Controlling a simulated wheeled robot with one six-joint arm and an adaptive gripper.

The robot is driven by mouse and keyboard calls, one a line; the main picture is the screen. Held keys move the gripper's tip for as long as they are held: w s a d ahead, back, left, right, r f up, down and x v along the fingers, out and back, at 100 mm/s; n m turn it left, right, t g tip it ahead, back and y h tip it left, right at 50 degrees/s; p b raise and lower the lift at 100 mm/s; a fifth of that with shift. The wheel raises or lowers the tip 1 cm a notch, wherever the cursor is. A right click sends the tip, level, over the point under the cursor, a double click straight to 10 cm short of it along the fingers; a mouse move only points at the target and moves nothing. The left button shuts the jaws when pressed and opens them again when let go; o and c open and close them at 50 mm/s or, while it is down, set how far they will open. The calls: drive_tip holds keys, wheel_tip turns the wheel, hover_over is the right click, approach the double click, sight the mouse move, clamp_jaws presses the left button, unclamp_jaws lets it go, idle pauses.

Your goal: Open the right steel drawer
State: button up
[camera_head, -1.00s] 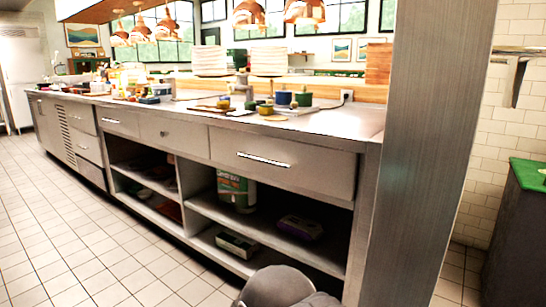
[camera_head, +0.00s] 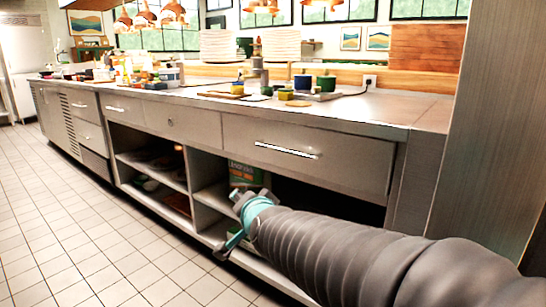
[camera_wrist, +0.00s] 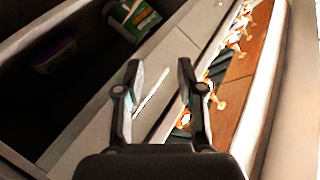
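The right steel drawer (camera_head: 345,172) is the wide grey front under the counter's right end, and it looks closed. Its bright bar handle (camera_head: 287,150) is on the front's upper part. My gripper (camera_head: 236,218) reaches in from the lower right and appears below and left of the handle in the head view. In the wrist view my gripper (camera_wrist: 157,75) has its two fingers spread apart with nothing held. The handle (camera_wrist: 152,92) shows as a pale slanted bar between and beyond the fingers. Contact with it is not visible.
The steel counter (camera_head: 400,108) carries plates, pots and jars. Open shelves below hold a green-and-white container (camera_head: 243,172), partly hidden by my arm in the head view. A metal pillar (camera_head: 492,125) stands at right. The tiled floor (camera_head: 70,235) is clear at left.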

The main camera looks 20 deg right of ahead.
drive_tip(key=w+d+m+t+h+b, duration=0.1)
drive_tip(key=w+d+m+t+h, duration=0.15)
drive_tip(key=w+m, duration=0.3)
drive_tip(key=m+h+b, duration=0.1)
drive_tip(key=m+h, duration=0.8)
approach(283, 151)
drive_tip(key=shift+g, duration=0.25)
drive_tip(key=x, duration=1)
drive_tip(key=shift+w+r+p, duration=0.15)
drive_tip(key=shift+w+p, duration=0.15)
drive_tip(key=shift+w, duration=0.05)
clamp_jaws()
